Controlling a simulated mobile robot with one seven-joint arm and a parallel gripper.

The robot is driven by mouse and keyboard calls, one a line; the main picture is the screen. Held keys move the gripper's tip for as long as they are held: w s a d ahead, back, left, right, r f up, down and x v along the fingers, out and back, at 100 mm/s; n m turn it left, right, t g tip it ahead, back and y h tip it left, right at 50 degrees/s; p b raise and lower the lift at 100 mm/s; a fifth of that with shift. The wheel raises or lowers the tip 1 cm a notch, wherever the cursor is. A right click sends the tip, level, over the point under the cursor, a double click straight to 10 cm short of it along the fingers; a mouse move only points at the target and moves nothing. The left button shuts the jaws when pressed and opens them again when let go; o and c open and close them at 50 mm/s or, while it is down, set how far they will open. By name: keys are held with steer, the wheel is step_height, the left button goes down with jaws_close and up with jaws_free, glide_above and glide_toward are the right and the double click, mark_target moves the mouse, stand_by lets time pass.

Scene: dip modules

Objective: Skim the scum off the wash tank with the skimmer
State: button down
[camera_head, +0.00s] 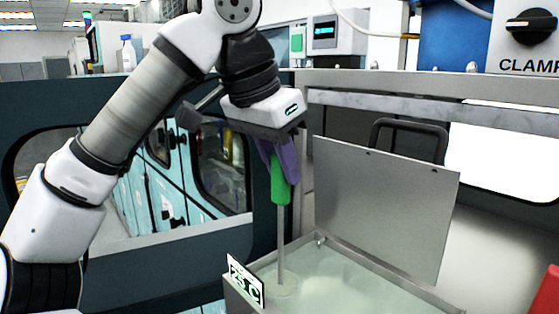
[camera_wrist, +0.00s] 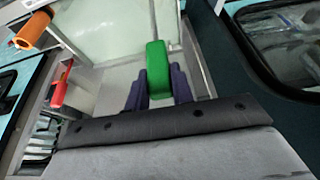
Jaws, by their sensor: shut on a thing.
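My gripper (camera_head: 279,160) points down over the tank, with its purple fingers shut on the green handle of the skimmer (camera_head: 281,190). In the wrist view the green skimmer handle (camera_wrist: 157,68) sits between the two fingers of my gripper (camera_wrist: 157,85). The skimmer's thin grey shaft runs down into the left part of the open wash tank (camera_head: 375,266). Its lower end meets the pale, cloudy greenish liquid, where a faint round shape shows; the head is not clear. Paler patches of scum (camera_head: 345,283) show on the liquid.
A grey lid panel (camera_head: 385,205) stands upright behind the tank. A "25 C" sign (camera_head: 245,281) stands at the tank's left corner. A red object (camera_head: 545,292) is at the right edge. The wrist view shows an orange handle (camera_wrist: 33,30) and a red handle (camera_wrist: 60,90).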

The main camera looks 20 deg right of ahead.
steer(key=shift+s+d, duration=0.35)
steer(key=shift+s, duration=0.55)
steer(key=shift+s+d, duration=0.3)
steer(key=shift+s, duration=0.55)
steer(key=shift+r, duration=0.1)
step_height(320, 180, up, 8)
stand_by(1.0)
